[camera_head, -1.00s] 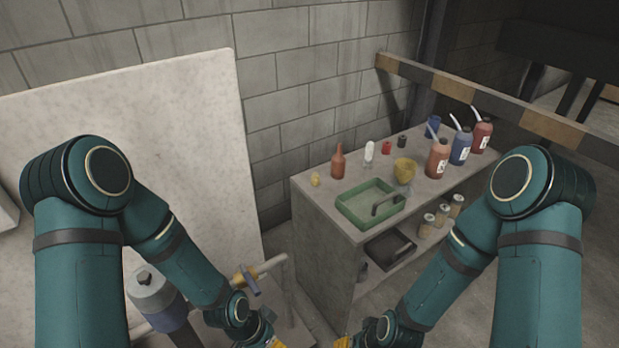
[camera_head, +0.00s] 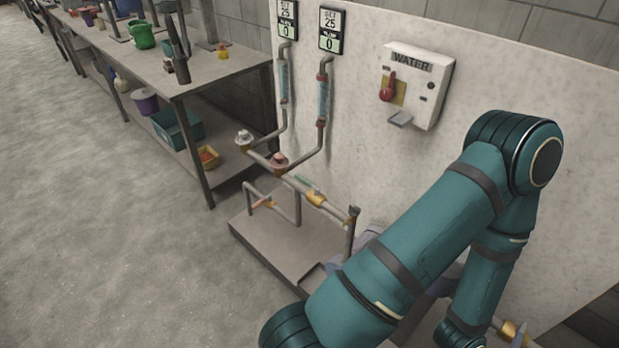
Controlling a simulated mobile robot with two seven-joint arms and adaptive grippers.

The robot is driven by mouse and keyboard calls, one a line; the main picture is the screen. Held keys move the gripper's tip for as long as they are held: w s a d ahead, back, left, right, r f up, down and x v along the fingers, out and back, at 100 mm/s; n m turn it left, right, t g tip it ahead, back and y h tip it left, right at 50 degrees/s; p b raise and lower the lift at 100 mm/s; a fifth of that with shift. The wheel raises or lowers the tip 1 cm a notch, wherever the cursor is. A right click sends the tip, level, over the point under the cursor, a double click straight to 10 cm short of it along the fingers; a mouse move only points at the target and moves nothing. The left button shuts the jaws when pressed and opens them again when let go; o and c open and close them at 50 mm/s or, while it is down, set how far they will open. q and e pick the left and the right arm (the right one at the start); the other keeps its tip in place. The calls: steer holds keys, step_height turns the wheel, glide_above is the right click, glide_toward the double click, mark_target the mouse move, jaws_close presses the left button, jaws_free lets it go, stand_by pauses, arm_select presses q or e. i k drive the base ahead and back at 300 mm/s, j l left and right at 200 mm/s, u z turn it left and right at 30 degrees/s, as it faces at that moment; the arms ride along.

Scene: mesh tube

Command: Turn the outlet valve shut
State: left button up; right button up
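Pipework with several valves stands in front of a pale panel. A brass valve with a green handle (camera_head: 306,185) sits on the upper horizontal pipe. A valve with an orange handle (camera_head: 262,203) sits on the lower pipe at left. A blue handle (camera_head: 518,333) with yellow fitting shows at the bottom right, partly cut off. I cannot tell which is the outlet valve. One teal arm of mine crosses the right side and hides part of the pipework; its gripper is below the frame. Neither gripper is in view.
Two gauge tubes (camera_head: 323,98) with displays reading 0 and a white WATER box (camera_head: 412,85) with a red lever are on the panel (camera_head: 560,130). A cluttered workbench (camera_head: 225,67) stands at the left. The floor at lower left is clear.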

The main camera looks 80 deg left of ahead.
mark_target(298, 176)
steer(key=u, duration=2.5)
steer(key=i+z, duration=0.2)
steer(key=z, duration=0.25)
steer(key=i+j+z, duration=0.1)
steer(key=z, duration=0.3)
steer(key=i+j+z, duration=0.15)
steer(key=z, duration=0.3)
steer(key=i, duration=0.1)
